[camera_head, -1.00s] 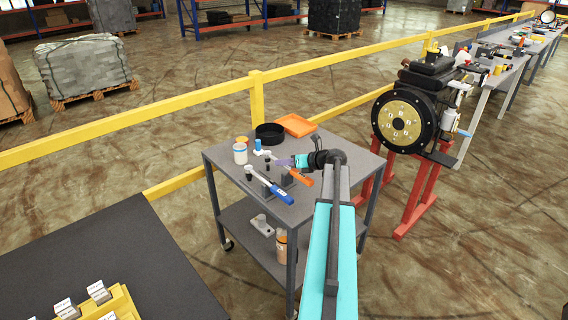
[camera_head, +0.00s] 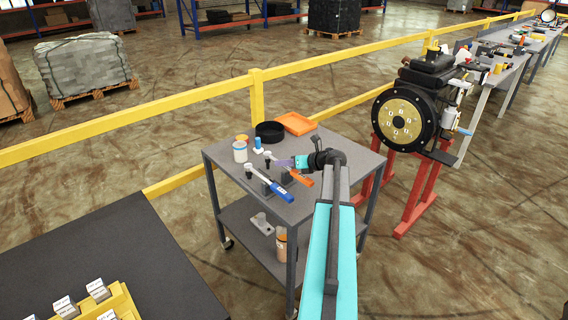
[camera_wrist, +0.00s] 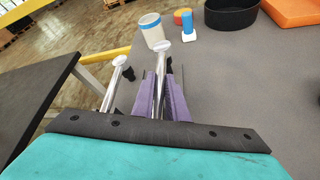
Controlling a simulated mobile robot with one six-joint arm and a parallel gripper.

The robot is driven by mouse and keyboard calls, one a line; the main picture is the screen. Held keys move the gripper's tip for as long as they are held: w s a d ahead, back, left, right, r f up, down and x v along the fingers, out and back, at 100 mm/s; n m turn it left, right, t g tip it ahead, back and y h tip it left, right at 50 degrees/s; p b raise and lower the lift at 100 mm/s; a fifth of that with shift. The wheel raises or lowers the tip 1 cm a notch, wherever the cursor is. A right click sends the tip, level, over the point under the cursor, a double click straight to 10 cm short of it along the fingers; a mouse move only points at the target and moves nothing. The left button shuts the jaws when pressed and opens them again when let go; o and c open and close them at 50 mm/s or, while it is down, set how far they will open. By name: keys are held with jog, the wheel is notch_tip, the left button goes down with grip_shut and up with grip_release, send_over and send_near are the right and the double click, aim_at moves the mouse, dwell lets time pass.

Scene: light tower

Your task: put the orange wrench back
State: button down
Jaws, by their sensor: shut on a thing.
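The orange wrench has an orange handle (camera_head: 300,178) that shows beside my gripper on the grey cart. Its silver shaft and round head (camera_wrist: 162,48) point away from me in the wrist view. My gripper (camera_wrist: 161,88) has its purple fingers closed on both sides of that shaft. In the head view my gripper (camera_head: 286,162) is low over the cart top. A blue-handled wrench (camera_head: 281,193) lies to the left, and its silver shaft (camera_wrist: 113,85) shows in the wrist view. Dark grey rests stand by the handles. I cannot tell whether the orange wrench touches its rest.
On the cart top (camera_head: 335,145) stand a white cup (camera_head: 240,151), a small blue and white piece (camera_head: 258,146), a black round tray (camera_head: 270,132) and an orange tray (camera_head: 296,124). A yellow rail (camera_head: 180,101) runs behind. An engine (camera_head: 405,120) stands at right.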

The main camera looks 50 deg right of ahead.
jog(key=shift+f, duration=0.3)
jog(key=c, duration=1.7)
grip_release()
jog(key=shift+o, duration=0.2)
jog(key=shift+s+f, duration=0.1)
jog(key=shift+s, duration=0.05)
jog(key=shift+s, duration=0.1)
jog(key=b+v, duration=0.3)
jog(key=v, duration=1)
jog(key=shift+s, duration=0.2)
